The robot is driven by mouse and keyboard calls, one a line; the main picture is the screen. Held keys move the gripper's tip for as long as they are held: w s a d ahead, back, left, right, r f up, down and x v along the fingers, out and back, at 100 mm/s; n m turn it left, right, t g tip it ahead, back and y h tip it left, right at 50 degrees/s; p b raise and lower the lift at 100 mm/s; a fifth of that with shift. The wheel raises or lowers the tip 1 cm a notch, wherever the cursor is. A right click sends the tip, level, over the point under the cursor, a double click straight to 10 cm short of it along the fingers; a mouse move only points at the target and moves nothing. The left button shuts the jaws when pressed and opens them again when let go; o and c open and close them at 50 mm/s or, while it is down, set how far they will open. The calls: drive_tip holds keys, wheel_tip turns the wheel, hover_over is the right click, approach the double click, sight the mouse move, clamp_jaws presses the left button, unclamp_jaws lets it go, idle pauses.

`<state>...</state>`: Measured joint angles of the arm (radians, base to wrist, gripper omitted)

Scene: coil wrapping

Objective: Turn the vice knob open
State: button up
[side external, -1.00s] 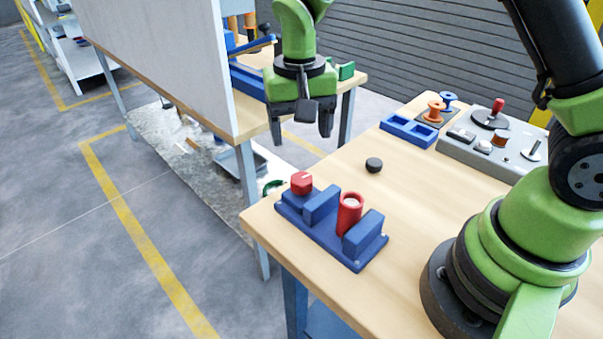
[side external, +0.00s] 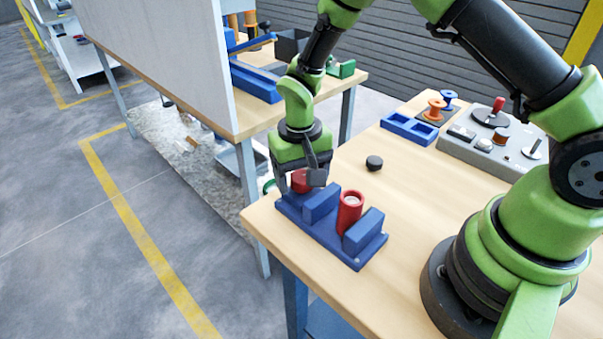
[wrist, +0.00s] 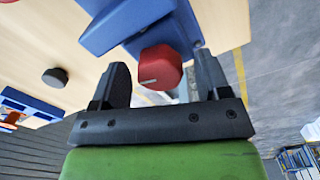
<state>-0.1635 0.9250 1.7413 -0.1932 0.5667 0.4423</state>
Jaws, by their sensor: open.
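The blue vice (side external: 330,232) stands at the near left corner of the wooden table. Its red knob (side external: 300,181) is at the vice's left end, partly hidden by my gripper in the side view. A red cylinder (side external: 349,212) stands upright between the two blue jaw blocks. My gripper (side external: 302,186) points down over the knob with its fingers open. In the wrist view the red knob (wrist: 161,68), with a pale line on its face, lies between the two open fingers (wrist: 162,82); a gap shows on each side of it.
A black round cap (side external: 374,163) lies on the table behind the vice. A blue two-compartment tray (side external: 409,129), orange and blue spools (side external: 436,109) and a grey control box (side external: 470,150) stand farther back.

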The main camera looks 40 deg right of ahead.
sight(301, 177)
drive_tip(key=shift+c, duration=0.5)
drive_tip(key=c, duration=0.8)
drive_tip(key=shift+n, duration=1.4)
drive_tip(key=shift+c, duration=0.2)
drive_tip(key=o, duration=0.9)
drive_tip(key=shift+o, duration=0.2)
wheel_tip(301, 177, up, 10)
drive_tip(key=shift+a, duration=0.15)
